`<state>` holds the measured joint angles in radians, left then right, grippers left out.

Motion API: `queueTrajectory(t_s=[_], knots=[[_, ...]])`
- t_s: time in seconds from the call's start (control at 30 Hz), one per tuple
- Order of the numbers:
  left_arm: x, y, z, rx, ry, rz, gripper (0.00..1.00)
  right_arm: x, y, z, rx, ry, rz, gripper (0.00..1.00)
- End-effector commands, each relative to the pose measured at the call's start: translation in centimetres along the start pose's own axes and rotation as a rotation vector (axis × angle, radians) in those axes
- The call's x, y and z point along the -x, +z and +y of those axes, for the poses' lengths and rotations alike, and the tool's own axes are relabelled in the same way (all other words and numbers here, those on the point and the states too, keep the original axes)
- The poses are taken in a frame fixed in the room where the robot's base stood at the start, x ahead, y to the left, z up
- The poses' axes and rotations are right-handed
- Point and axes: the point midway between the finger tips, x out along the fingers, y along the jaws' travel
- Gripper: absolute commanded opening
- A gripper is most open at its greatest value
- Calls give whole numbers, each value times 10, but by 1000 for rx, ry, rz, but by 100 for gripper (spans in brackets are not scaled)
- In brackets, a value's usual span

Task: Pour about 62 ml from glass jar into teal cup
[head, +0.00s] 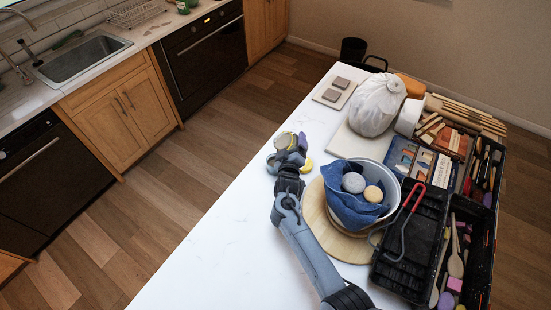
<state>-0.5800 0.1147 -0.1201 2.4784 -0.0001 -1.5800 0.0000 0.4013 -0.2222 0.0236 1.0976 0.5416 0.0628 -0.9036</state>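One arm of mine comes in from the bottom right, and I take it for the right one. Its gripper (290,147) is over the left part of the white table, with the wrist hiding much of it. Small grey and yellowish shapes show around its fingers. I cannot tell whether it is open or shut, or whether it holds anything. A curved yellow piece (308,166) shows just beside it. I cannot make out a glass jar or a teal cup anywhere. My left gripper is not in view.
A bucket (389,172) with a blue cloth stands on a round wooden board (313,205). A black toolbox (402,268) lies open at right. A wrapped white bag (377,105) stands behind. The white table (220,240) is clear at front left.

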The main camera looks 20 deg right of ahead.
Motion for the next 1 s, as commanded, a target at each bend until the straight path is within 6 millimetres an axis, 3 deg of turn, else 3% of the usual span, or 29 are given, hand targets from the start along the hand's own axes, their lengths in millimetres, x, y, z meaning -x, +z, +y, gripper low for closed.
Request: queueTrajectory(t_s=[0.23, 1.0], knots=[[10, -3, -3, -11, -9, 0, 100, -4, 6, -7, -182, -77, -45, 20], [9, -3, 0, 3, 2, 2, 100, -4, 7, -8, -179, -75, -43, 20]])
